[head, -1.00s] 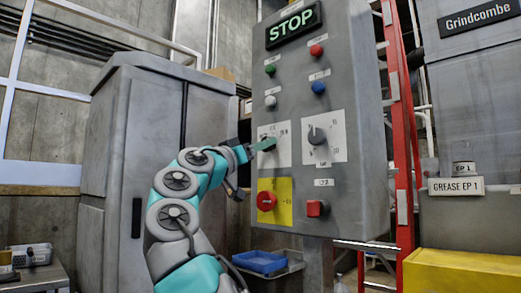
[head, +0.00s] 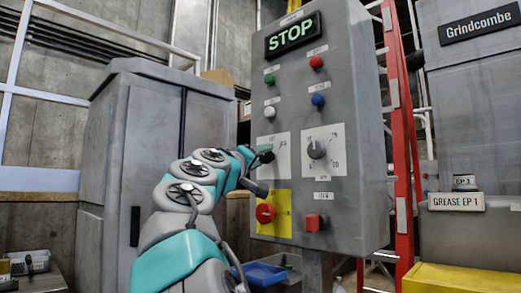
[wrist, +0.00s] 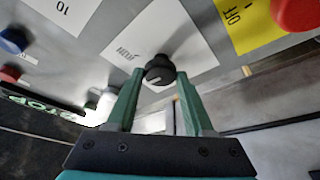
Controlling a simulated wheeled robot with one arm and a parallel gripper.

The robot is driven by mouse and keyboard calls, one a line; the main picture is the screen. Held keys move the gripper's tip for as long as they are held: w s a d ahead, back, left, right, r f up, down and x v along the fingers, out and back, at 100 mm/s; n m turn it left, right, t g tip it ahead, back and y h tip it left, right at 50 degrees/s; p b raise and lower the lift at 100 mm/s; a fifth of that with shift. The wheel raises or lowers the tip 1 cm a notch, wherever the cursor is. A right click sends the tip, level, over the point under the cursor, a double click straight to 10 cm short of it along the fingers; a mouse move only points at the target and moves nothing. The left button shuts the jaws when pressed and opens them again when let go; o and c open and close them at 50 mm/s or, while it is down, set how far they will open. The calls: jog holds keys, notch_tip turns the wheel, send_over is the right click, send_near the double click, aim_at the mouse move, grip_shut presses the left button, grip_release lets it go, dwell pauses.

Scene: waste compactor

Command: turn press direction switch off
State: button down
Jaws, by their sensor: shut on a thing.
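The selector on the left white plate (head: 281,165) of the grey control panel has a round black knob (wrist: 160,68); I cannot read the plate's words well enough to tell whether it is the press direction switch. My gripper (head: 262,154) is at this knob, its green fingers shut on it from both sides. The gripper also shows in the wrist view (wrist: 159,76). In the head view my gripper mostly hides the knob. A second grey selector knob (head: 316,149) sits on the white plate to the right, apart from my gripper.
A red knob (head: 265,213) on a yellow plate (head: 283,215) is just below my gripper. A red square button (head: 313,222) is at lower right. Green, red, white and blue buttons and a lit STOP sign (head: 292,36) are above. A grey cabinet (head: 160,150) stands to the left.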

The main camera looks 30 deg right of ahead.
jog(key=shift+n+y+p, duration=0.4)
jog(key=shift+n+p, duration=0.05)
jog(key=shift+n, duration=0.25)
jog(key=shift+c, duration=1.4)
grip_release()
jog(key=b+v, duration=0.1)
jog(key=v, duration=0.6)
jog(key=shift+s+a+f+b, duration=0.15)
jog(key=shift+s+a+b, duration=0.1)
jog(key=shift+a+b, duration=0.05)
